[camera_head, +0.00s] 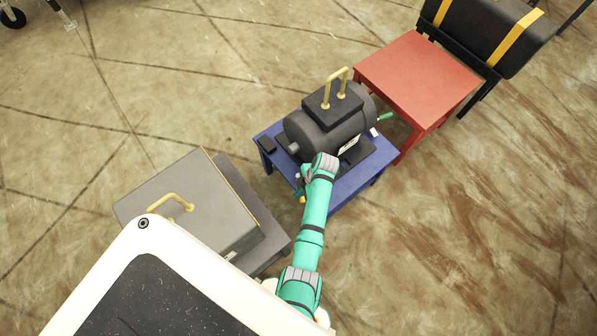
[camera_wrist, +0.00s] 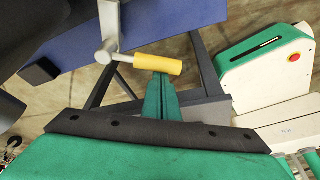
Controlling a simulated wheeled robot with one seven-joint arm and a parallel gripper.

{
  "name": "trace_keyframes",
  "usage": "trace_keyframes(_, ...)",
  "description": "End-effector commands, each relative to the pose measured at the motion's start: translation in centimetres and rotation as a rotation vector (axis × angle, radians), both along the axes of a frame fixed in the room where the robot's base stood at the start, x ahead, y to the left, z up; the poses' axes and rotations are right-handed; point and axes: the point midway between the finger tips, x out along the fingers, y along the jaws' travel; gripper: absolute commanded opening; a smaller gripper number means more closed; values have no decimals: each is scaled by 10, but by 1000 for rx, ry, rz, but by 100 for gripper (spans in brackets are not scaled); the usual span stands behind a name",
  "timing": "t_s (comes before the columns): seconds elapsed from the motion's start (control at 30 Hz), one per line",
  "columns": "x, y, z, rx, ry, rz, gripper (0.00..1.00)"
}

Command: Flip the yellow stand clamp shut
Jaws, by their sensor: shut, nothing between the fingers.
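The yellow stand clamp shows in the wrist view as a yellow grip (camera_wrist: 158,64) on a grey metal lever (camera_wrist: 109,38), beside the blue stand (camera_wrist: 185,18). In the head view a small piece of its yellow grip (camera_head: 302,199) shows at the blue stand's near edge (camera_head: 345,196), just left of my arm. My gripper (camera_wrist: 160,82) is shut and empty, its green fingertips right at the yellow grip. I cannot tell whether they touch it. In the head view my fingers are mostly hidden behind my wrist.
A dark motor (camera_head: 304,133) with a yellow handle (camera_head: 327,92) sits on the blue stand. A red table (camera_head: 420,75) stands behind right. A grey case (camera_head: 165,220) with a yellow handle is at the left. The floor at right is clear.

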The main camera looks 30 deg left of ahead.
Motion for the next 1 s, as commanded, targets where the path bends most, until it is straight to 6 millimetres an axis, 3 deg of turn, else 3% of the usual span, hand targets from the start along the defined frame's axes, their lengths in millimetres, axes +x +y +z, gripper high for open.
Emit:
trace_keyframes(0.4, 24, -29, 0, 0, -1, -25, 0)
trace_keyframes(1.0, 40, -41, 0, -3, -4, -31, 0)
